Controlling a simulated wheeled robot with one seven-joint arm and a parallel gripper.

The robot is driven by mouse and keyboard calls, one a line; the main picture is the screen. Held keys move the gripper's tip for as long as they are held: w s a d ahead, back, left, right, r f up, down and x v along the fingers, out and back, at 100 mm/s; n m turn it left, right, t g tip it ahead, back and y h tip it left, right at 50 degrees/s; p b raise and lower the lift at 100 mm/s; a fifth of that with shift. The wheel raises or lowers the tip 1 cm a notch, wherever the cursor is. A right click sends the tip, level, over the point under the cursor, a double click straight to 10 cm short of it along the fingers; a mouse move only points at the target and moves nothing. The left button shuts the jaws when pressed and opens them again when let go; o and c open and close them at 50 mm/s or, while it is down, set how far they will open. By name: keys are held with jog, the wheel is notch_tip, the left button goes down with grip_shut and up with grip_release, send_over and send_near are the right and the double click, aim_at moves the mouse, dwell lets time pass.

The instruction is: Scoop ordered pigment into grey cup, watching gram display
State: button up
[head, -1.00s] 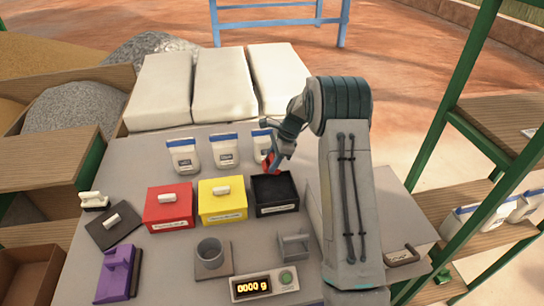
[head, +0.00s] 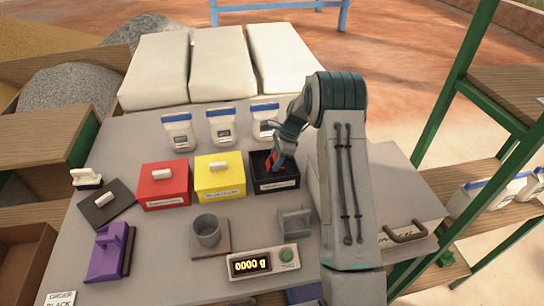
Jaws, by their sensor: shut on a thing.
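The black box (head: 289,184) stands open at the right of the box row, with dark pigment inside. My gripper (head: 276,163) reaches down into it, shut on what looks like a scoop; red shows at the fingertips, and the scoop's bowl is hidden. The grey cup (head: 208,231) stands upright on a square plate left of the box, in front of the yellow box. The gram display (head: 263,262) reads 0000 g. An order card (head: 60,298) at the lower left reads BLACK.
Red (head: 165,188) and yellow (head: 220,178) boxes have their lids on. A dark lid (head: 107,204) lies at the left, near a purple tool (head: 108,252). A grey bracket (head: 294,222) stands right of the cup. White tubs (head: 221,127) line the back.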

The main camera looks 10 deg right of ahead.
jog(key=shift+d+f+h, duration=0.5)
jog(key=shift+d+h, duration=0.2)
jog(key=shift+d, duration=0.05)
jog(key=shift+a+r+h+p, duration=0.1)
jog(key=shift+a+h+p, duration=0.2)
jog(key=shift+h, duration=0.4)
jog(key=shift+a+h, duration=0.35)
jog(key=shift+h, duration=0.55)
jog(key=shift+r+h+p, duration=0.25)
jog(key=shift+h+p, duration=0.05)
jog(key=shift+p, duration=0.1)
notch_tip(320, 180, up, 14)
jog(key=a+p, duration=0.2)
jog(key=p, duration=0.4)
jog(key=shift+f, duration=0.1)
